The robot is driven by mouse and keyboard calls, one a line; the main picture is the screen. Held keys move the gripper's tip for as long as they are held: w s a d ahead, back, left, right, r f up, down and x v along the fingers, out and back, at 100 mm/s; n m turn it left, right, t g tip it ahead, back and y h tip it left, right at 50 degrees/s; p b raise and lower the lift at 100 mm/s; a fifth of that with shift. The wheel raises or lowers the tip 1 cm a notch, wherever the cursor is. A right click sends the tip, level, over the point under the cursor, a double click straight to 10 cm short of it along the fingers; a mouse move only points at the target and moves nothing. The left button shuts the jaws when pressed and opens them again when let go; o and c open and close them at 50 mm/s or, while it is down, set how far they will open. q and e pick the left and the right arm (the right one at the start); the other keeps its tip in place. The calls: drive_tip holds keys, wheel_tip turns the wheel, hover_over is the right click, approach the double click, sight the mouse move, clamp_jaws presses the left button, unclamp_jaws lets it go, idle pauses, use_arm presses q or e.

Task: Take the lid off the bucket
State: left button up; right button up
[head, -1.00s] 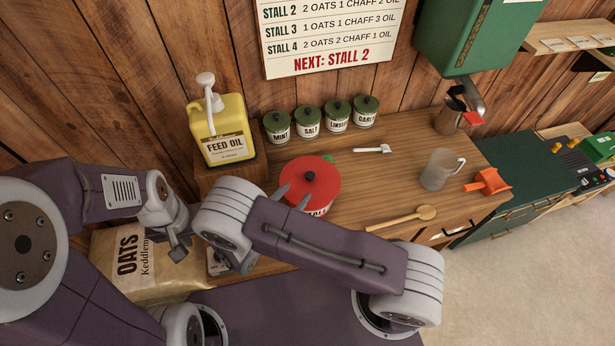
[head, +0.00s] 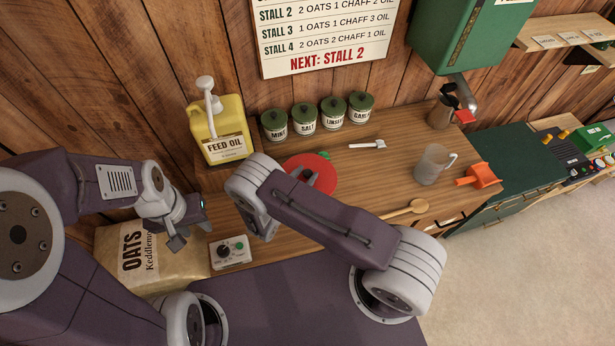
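The red lid (head: 322,178) is on the bucket on the wooden counter, and its dark knob (head: 308,174) shows at the middle. The bucket's side is hidden behind my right arm.
A yellow feed oil jug (head: 219,130) stands behind, to the left. Several green-lidded jars (head: 304,118) line the wall. A dial box (head: 231,252) sits in front.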

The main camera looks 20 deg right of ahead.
sight(306, 178)
drive_tip(key=shift+s, duration=0.1)
clamp_jaws()
drive_tip(key=shift+r, duration=0.3)
wheel_tip(306, 178, up, 4)
drive_tip(key=shift+s+d+f+b, duration=0.1)
drive_tip(key=shift+f+b, duration=0.05)
drive_tip(key=shift+b, duration=0.8)
drive_tip(key=s+d+r+b, duration=0.2)
drive_tip(key=s+d+r, duration=0.5)
drive_tip(key=s+d, duration=0.1)
drive_tip(key=shift+b, duration=0.4)
